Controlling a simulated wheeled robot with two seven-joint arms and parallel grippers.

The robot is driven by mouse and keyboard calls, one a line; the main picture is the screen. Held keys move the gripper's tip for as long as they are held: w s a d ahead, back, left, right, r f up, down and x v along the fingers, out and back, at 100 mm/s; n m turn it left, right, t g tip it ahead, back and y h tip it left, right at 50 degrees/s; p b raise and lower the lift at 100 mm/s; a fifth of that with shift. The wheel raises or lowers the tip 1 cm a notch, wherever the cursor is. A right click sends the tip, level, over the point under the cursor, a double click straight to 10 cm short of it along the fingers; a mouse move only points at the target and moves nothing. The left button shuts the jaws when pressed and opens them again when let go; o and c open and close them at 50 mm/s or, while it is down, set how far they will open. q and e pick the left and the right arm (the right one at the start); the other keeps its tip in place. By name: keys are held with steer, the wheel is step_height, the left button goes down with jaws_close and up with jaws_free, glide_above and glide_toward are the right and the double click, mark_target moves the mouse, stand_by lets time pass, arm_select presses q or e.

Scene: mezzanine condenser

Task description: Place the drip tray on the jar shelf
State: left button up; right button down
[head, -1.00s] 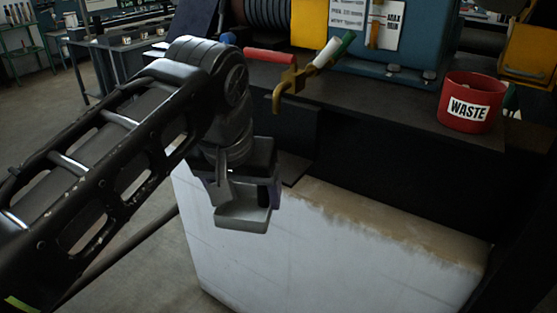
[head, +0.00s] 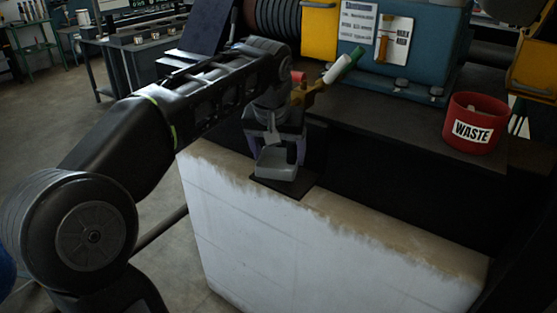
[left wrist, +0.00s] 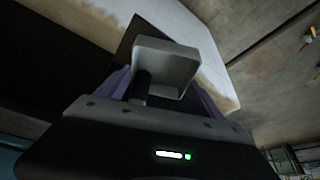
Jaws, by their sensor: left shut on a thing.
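The drip tray (head: 277,164) is a small, shallow grey tray. My left gripper (head: 274,142) is shut on it and holds it just over a thin dark plate (head: 300,188) on top of the white wall. I cannot tell whether the tray touches the plate. In the left wrist view the tray (left wrist: 165,66) sits between the purplish fingers, with the dark plate (left wrist: 128,42) behind it. No shelf is labelled as the jar shelf, so I cannot tell for sure which surface it is. My right gripper is not in view.
A red WASTE bin (head: 473,123) stands on the dark bench (head: 385,115). A brass valve (head: 310,92) with a green-and-white handle is close behind my left gripper. The white wall's top (head: 390,235) is bare to the right.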

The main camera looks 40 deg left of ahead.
mark_target(279, 166)
arm_select(q)
steer(key=shift+f, duration=1.7)
steer(key=shift+f, duration=0.15)
steer(key=o, duration=1.7)
steer(key=shift+c, duration=0.2)
steer(key=shift+r, duration=0.2)
steer(key=v, duration=1.2)
steer(key=shift+p, duration=0.4)
